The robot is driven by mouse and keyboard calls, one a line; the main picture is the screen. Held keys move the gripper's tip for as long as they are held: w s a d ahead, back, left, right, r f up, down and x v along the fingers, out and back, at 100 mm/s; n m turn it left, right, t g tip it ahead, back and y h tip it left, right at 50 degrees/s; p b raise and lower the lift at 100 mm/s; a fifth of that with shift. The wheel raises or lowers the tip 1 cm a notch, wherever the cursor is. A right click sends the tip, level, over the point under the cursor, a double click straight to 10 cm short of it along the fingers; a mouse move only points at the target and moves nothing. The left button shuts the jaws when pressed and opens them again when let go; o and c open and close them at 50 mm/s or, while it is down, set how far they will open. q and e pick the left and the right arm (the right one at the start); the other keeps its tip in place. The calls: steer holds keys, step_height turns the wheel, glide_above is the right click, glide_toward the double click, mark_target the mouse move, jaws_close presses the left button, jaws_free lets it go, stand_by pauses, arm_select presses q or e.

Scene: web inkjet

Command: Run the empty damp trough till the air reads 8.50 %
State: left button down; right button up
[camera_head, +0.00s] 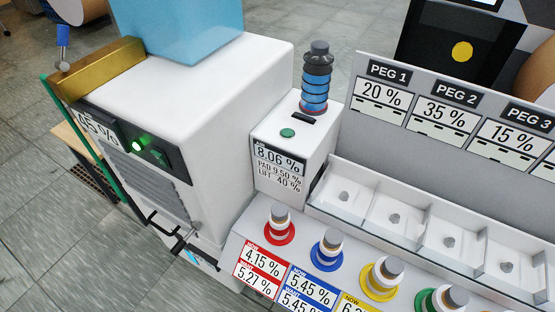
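A white machine (205,85) with a translucent blue tank (180,25) on top stands at the left. On its dark front panel a green lamp (137,146) glows beside a dark green switch (158,155). A partly cut-off display (98,126) ends in "45 %". The small white box (318,160) beside it has a readout (278,157) showing 8.06 %, with "PAD 9.50 %" and "LIFT 40 %" below. A green button (287,133), a dark slot and a blue-and-black banded stack (317,78) are on its top. I cannot tell which part is the trough. Neither gripper is in view.
A white tray (422,213) has several compartments, each with a grey peg. A peg board (450,140) reads 20 %, 35 %, 15 %. Open floor (40,200) lies left.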

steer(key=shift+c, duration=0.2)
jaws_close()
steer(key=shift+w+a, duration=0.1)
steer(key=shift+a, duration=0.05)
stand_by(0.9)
